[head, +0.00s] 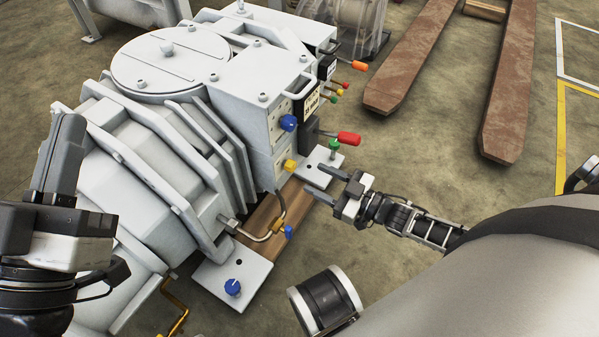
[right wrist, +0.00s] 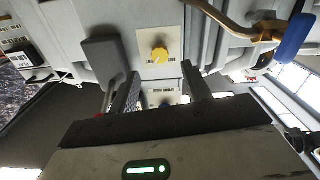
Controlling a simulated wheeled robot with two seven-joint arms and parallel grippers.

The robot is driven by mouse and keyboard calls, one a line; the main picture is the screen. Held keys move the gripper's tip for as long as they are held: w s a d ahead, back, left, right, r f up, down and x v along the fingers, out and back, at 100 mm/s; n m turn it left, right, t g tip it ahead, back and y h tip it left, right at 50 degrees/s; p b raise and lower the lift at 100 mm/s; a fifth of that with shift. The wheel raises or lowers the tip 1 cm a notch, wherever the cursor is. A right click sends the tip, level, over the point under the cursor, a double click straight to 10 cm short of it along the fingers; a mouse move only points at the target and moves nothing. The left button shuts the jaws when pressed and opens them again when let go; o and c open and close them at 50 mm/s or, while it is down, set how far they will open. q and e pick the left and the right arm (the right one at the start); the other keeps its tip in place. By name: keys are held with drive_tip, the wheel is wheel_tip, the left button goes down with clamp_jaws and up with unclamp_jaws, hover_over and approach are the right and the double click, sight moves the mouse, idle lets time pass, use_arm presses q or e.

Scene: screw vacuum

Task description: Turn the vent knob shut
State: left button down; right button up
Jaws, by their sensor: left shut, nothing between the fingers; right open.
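A yellow knob (head: 290,165) sits on the lower front panel of the grey vacuum pump (head: 165,65). In the right wrist view the yellow knob (right wrist: 159,55) is on a pale label plate, beyond and between my fingertips. A blue knob (head: 288,122) sits above it on the pump. I cannot read which knob is marked vent. My right gripper (head: 314,180) is open and empty, pointing at the yellow knob, apart from it. It also shows in the right wrist view (right wrist: 160,78). My left gripper (head: 62,155) is shut and empty at the far left, beside the pump housing.
A red-handled lever (head: 348,138) and a green knob (head: 334,145) stand just above my right gripper. A bent brass pipe with a blue handle (head: 288,232) is below it. Another blue knob (head: 232,287) is on the foot plate.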

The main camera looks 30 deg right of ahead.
sight(294, 168)
drive_tip(key=b+x, duration=0.1)
drive_tip(key=x, duration=0.3)
drive_tip(key=shift+w+a+f, duration=0.1)
drive_tip(key=shift+w+a, duration=0.1)
drive_tip(key=shift+w, duration=0.1)
use_arm(q)
drive_tip(key=shift+s+d+r+m+h, duration=0.1)
drive_tip(key=shift+s+r+m+h, duration=0.15)
drive_tip(key=shift+r+m+h, duration=0.4)
drive_tip(key=shift+s+r+m+h, duration=0.2)
drive_tip(key=shift+r+m+h, duration=0.3)
drive_tip(key=shift+m, duration=0.45)
drive_tip(key=shift+s+d+r+m+h, duration=0.1)
drive_tip(key=shift+s+r+m+h, duration=0.25)
drive_tip(key=shift+m+h, duration=0.45)
use_arm(e)
drive_tip(key=shift+w+a, duration=0.4)
drive_tip(key=shift+w, duration=0.2)
use_arm(q)
drive_tip(key=shift+w, duration=0.1)
use_arm(e)
drive_tip(key=c, duration=1)
